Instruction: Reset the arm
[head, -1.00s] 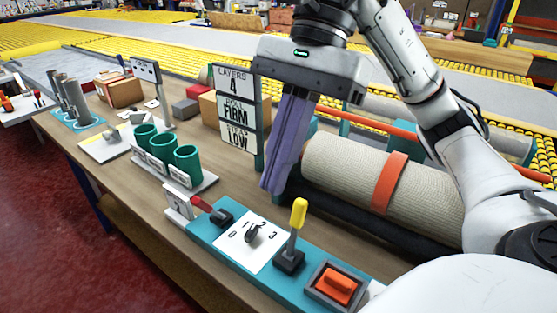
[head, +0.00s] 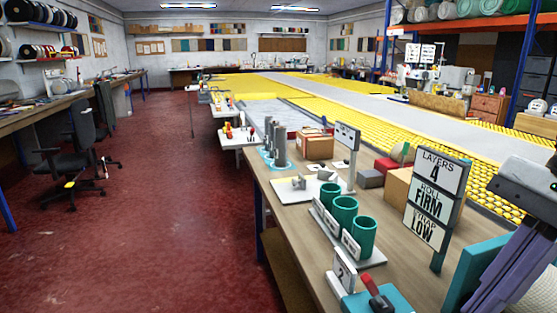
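My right gripper (head: 513,265) is at the right edge, with a dark grey body and purple fingers pointing down. The frame cuts off part of it, and I cannot tell whether its fingers are apart or together. It hangs right of the sign (head: 436,197) reading LAYERS 4, ROLL FIRM, STRAP LOW. A teal block (head: 472,272) stands between them. The red-handled lever (head: 373,287) on the teal panel (head: 400,301) shows at the bottom, left of the gripper. My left gripper is not in view.
The wooden bench (head: 290,222) holds green cups (head: 344,211), grey cylinders (head: 277,143), a cardboard box (head: 316,146) and a small sign (head: 346,138). The red floor (head: 150,220) to the left is open. A black office chair (head: 78,150) stands there.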

